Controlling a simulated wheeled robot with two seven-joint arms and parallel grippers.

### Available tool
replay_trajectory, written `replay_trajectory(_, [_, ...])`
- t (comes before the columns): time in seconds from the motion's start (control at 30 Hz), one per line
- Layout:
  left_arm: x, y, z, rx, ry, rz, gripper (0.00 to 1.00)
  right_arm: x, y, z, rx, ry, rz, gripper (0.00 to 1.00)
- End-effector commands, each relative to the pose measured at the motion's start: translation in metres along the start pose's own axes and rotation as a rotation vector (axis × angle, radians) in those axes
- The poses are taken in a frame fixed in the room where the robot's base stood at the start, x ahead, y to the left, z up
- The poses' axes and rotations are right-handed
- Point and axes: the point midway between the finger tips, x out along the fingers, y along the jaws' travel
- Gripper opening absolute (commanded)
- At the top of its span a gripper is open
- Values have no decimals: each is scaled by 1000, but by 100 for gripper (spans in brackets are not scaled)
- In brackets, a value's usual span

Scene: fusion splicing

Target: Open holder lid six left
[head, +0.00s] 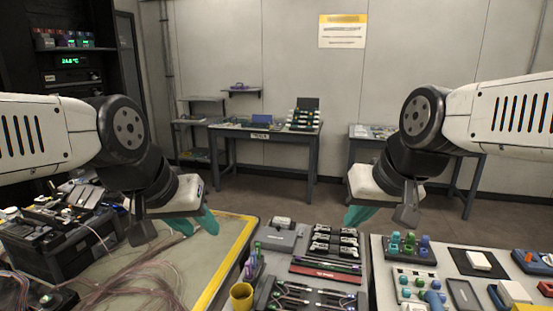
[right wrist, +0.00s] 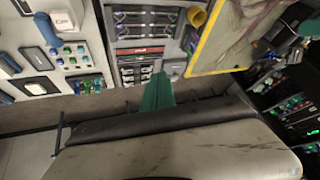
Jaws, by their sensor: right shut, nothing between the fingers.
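Several small black and white fibre holders (head: 335,240) sit in a column on the grey work surface, centre right in the head view. They also show in the right wrist view (right wrist: 136,75), just beyond the fingertips. Which one is holder six left, and whether its lid is up, is too small to tell. My left gripper (head: 196,223) hangs above the yellow-edged mat, its two teal fingers apart and empty. My right gripper (head: 356,216) is shut and empty, raised above and behind the holders; its teal fingers (right wrist: 158,92) are together in the right wrist view.
A yellow cup (head: 241,296) stands front centre, beside a dark tray (head: 312,297) of tools. A yellow-edged mat (head: 226,272) with loose fibres lies left, near a black case (head: 62,245). Bottles (head: 409,243) and blocks fill the right table. The air around both grippers is free.

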Motion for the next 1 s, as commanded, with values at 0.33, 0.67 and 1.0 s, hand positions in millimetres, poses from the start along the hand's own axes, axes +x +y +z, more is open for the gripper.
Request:
replay_trajectory(0.33, [0,0,0,0,0,0,36,5,6,-15,3,-12,30,0])
replay_trajectory(0.67, [0,0,0,0,0,0,36,71,57,-133,78,-92,147,0])
replay_trajectory(1.0, [0,0,0,0,0,0,36,198,132,-214,165,-168,233,0])
